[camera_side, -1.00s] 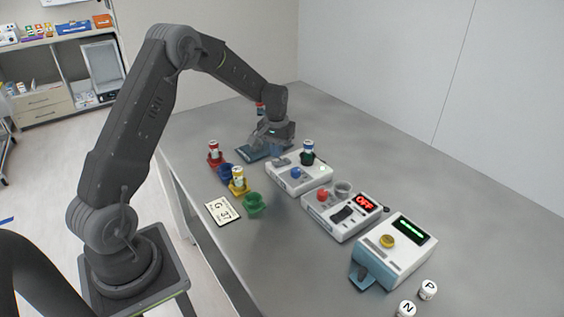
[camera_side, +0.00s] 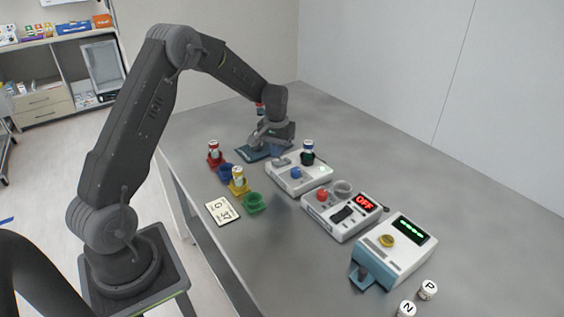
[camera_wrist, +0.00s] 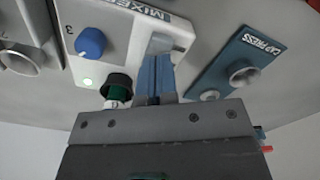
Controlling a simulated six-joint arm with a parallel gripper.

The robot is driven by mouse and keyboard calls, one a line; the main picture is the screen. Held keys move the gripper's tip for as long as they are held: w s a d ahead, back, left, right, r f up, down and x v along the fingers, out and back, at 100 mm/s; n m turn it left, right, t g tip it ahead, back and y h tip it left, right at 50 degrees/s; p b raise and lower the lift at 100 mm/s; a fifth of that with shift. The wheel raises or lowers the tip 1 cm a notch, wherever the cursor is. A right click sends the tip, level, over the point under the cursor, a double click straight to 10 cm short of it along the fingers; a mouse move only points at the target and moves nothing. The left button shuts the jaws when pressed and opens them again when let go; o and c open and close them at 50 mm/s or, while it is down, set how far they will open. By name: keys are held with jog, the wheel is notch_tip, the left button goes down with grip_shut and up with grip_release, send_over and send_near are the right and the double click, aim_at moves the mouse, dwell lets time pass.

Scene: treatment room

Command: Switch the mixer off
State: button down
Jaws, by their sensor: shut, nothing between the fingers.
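My gripper (camera_wrist: 156,66) is shut and empty, at the mixer's edge by the grey switch (camera_wrist: 161,43). The fingers partly cover the switch, and I cannot tell whether they touch it. In the side view my gripper (camera_side: 268,143) is behind the mixer.
A blue cap press (camera_wrist: 232,62) lies close beside the mixer, under my gripper. Coloured holders, some with vials (camera_side: 239,177), stand in front.

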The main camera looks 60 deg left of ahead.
jog(key=shift+f, duration=1.3)
dwell(0.5)
jog(key=shift+r, duration=3.5)
